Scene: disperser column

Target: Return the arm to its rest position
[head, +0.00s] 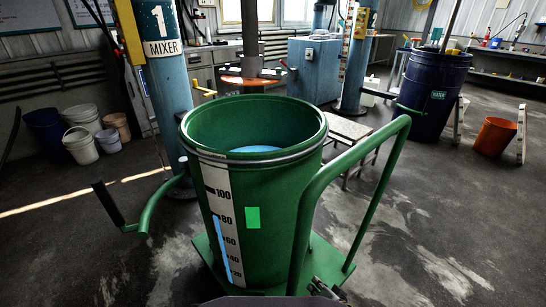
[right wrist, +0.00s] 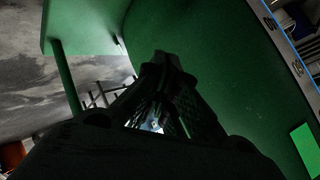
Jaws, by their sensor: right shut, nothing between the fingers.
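My right gripper (head: 325,290) shows small and dark at the bottom edge of the head view, in front of the green drum (head: 276,225) and near the foot of the cart's green handle (head: 385,140). In the right wrist view the dark fingers of my right gripper (right wrist: 172,62) come together at the tips with nothing between them. The drum's green wall (right wrist: 240,70) is behind them; whether they touch it I cannot tell. The rest of my right arm is mostly out of the head view. My left gripper is not in view.
The drum stands on a green cart base (head: 205,255) and holds blue liquid (head: 255,149). A blue mixer column (head: 165,70) with a black-gripped crank (head: 108,204) stands behind left. A dark blue drum (head: 430,95) and orange bucket (head: 495,136) are at right. Floor at front left is clear.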

